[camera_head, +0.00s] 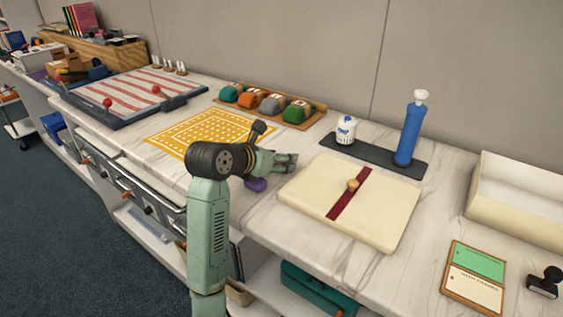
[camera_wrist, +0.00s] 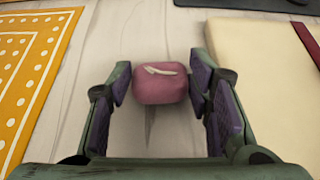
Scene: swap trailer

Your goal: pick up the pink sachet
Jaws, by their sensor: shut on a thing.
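The pink sachet (camera_wrist: 162,85) is a small, rounded, dusky-pink packet with a pale mark on top. In the wrist view it sits between the purple pads of my gripper (camera_wrist: 166,88), which is shut on it from both sides. In the head view my gripper (camera_head: 272,172) is low over the marble counter, between the yellow dotted mat and the cream board. The sachet cannot be made out there, hidden by my gripper. I cannot tell whether it touches the counter.
The cream board (camera_head: 310,190) with a dark red band lies close on the right. The yellow dotted mat (camera_head: 190,130) is on the left. Behind are a tray of several coloured packets (camera_head: 318,107), a white jar (camera_head: 346,131) and a tall blue cylinder (camera_head: 409,135).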

